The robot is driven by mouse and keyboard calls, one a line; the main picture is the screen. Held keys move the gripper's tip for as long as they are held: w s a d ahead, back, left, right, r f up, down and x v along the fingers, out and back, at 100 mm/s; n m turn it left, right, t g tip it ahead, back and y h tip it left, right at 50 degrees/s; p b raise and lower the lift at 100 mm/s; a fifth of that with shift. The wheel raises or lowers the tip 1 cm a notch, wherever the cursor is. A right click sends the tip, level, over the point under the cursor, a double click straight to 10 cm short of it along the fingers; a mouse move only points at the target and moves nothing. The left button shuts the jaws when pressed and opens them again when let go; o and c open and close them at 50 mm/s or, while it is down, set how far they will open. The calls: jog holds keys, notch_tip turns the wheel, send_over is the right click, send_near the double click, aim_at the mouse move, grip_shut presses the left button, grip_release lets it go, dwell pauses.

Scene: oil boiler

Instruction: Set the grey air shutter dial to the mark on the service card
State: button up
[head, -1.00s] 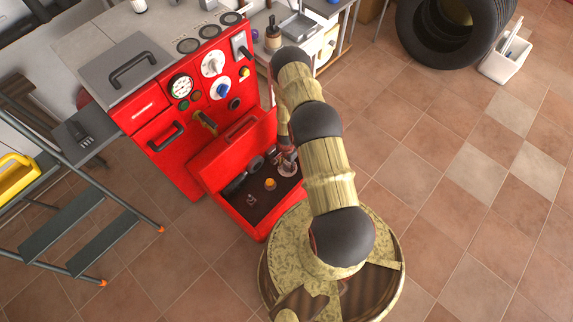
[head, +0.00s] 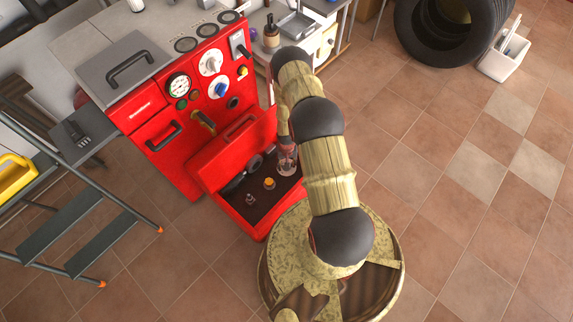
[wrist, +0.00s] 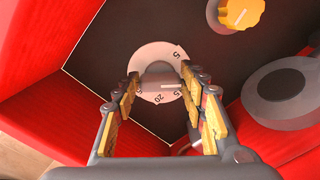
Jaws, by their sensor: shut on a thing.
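The grey air shutter dial (wrist: 158,75) sits at the centre of a round white scale plate (wrist: 150,55) on the dark floor of the open red compartment. Numbers such as 5 and 20 show on the plate, and a short white line shows on the dial, towards the right finger. My gripper (wrist: 160,80) is shut on the dial, one finger at each side. In the head view my gripper (head: 287,158) reaches down into the right part of the compartment, and the dial is hidden there. I cannot make out the service card in either view.
An orange knob (wrist: 241,12) and a dark round fitting (wrist: 280,90) lie to the right of the dial in the wrist view. Red compartment walls (wrist: 35,60) stand close around.

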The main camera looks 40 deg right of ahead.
jog(key=shift+n, duration=0.3)
dwell(0.4)
jog(key=o, duration=1)
jog(key=shift+o, duration=0.9)
notch_tip(320, 180, up, 12)
jog(key=shift+s, duration=0.1)
